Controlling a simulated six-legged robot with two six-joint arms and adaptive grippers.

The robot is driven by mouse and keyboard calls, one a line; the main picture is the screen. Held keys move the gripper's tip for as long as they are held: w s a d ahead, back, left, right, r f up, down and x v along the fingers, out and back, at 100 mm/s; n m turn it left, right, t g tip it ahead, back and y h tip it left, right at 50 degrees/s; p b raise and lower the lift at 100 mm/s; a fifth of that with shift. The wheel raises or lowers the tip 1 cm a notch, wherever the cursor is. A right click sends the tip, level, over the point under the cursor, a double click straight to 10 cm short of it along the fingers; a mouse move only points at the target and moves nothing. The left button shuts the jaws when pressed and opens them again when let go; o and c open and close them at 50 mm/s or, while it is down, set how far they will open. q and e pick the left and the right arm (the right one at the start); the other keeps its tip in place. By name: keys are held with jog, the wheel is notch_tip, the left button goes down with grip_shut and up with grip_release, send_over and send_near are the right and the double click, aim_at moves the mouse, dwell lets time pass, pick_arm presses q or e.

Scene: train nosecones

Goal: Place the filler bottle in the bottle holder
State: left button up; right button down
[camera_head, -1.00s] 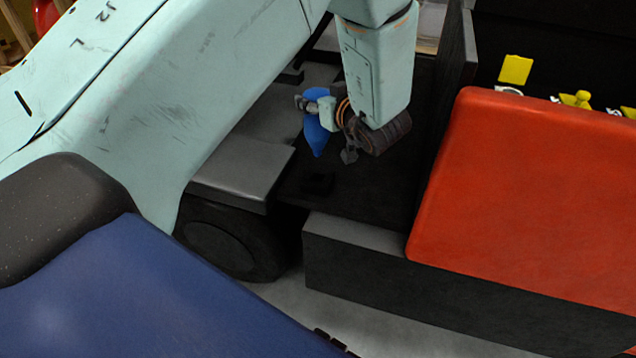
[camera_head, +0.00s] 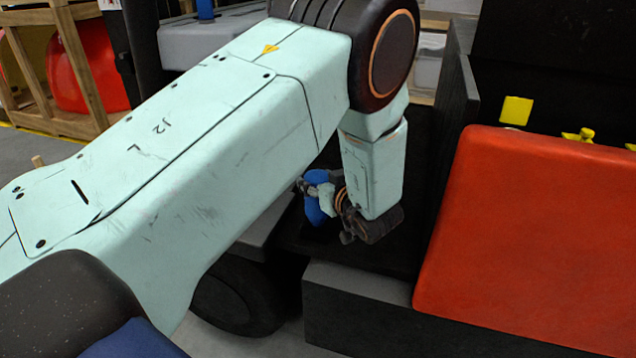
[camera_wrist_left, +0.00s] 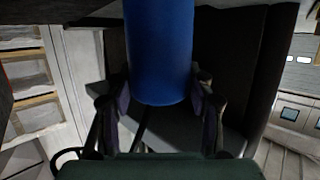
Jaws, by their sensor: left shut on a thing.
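The blue filler bottle (camera_head: 313,208) is held at the end of my left arm, partly covered by the gripper in the head view. In the left wrist view the bottle (camera_wrist_left: 160,55) stands between the two fingers, which press on its sides. My left gripper (camera_head: 327,196) is shut on it, low over a dark platform (camera_head: 345,255). The bottle's lower end is close to the platform's dark surface. I cannot make out the bottle holder clearly, nor tell whether the bottle touches it. My right gripper is out of view.
A large red nosecone (camera_head: 530,240) lies on a black base (camera_head: 360,315) to the right. A dark upright panel (camera_head: 452,110) rises beside the platform. A dark wheel (camera_head: 235,300) is below left. A wooden rack (camera_head: 75,70) with red parts stands at the far left.

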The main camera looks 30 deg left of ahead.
pick_arm(q)
jog(key=o, duration=1.3)
jog(key=shift+f, duration=0.15)
jog(key=shift+o, duration=1.2)
jog(key=shift+s, duration=0.1)
